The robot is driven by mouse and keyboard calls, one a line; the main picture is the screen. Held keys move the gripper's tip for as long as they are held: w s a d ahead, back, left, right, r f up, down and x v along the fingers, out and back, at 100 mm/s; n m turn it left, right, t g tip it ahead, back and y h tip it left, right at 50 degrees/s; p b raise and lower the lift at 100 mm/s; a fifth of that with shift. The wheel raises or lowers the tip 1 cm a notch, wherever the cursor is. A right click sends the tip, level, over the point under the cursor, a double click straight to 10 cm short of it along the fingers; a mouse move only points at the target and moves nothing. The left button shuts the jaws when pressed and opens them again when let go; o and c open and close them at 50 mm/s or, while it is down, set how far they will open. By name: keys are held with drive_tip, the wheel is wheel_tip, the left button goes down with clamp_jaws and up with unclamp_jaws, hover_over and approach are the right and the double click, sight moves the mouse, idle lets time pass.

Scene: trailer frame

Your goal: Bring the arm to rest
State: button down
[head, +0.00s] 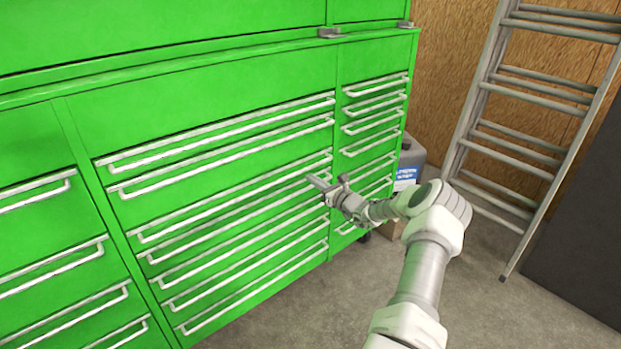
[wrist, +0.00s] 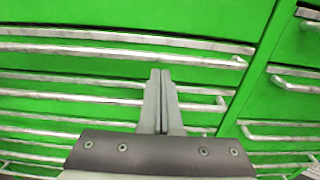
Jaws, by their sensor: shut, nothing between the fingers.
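My gripper (head: 318,184) is at the end of my outstretched arm, in front of the green tool cabinet (head: 200,75). In the wrist view my gripper (wrist: 160,76) has its two grey fingers side by side, shut and empty. The fingertips point at the drawer fronts near the right end of the wide drawers. I cannot tell how far they are from the nearest handle (wrist: 120,52).
Drawers with long silver handles (head: 215,136) fill the cabinet front, and all look closed. A grey container (head: 410,160) with a blue label stands beyond the cabinet's right end. A metal ladder (head: 530,120) leans at the right. Concrete floor (head: 310,305) is clear below.

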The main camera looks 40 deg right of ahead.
drive_tip(key=s+p, duration=0.2)
drive_tip(key=s, duration=0.8)
drive_tip(key=w+a+r+n+g+y, duration=0.1)
drive_tip(key=a+r+n+g+y, duration=0.25)
drive_tip(key=a+n, duration=0.4)
drive_tip(key=w+a+r+n+g+y, duration=0.2)
drive_tip(key=a+r+n+y, duration=0.15)
drive_tip(key=a, duration=0.75)
drive_tip(key=s+a+r+n+g, duration=0.2)
drive_tip(key=s+a+n+g, duration=0.15)
drive_tip(key=a, duration=0.35)
drive_tip(key=s+a+r+n+g, duration=0.2)
drive_tip(key=s+a+n+g, duration=0.1)
drive_tip(key=a+n, duration=0.3)
drive_tip(key=s+a+r+n+g+h+p, duration=0.1)
drive_tip(key=s+a+r+n+g+h, duration=0.1)
drive_tip(key=s+a+r+n, duration=0.3)
drive_tip(key=s+a+r+n+g+h, duration=0.1)
drive_tip(key=s+a+g, duration=0.15)
drive_tip(key=s, duration=0.35)
drive_tip(key=s+a+r+n+t+h+b, duration=0.1)
drive_tip(key=s+r+n+t+h, duration=0.15)
drive_tip(key=s+r+n, duration=0.35)
drive_tip(key=s+a+r+n+t+h, duration=0.2)
drive_tip(key=s+r+n+h, duration=0.1)
drive_tip(key=s, duration=0.5)
wheel_tip(320, 180, up, 18)
drive_tip(key=p, duration=1.7)
drive_tip(key=shift+d+p, duration=0.25)
drive_tip(key=shift+p, duration=0.1)
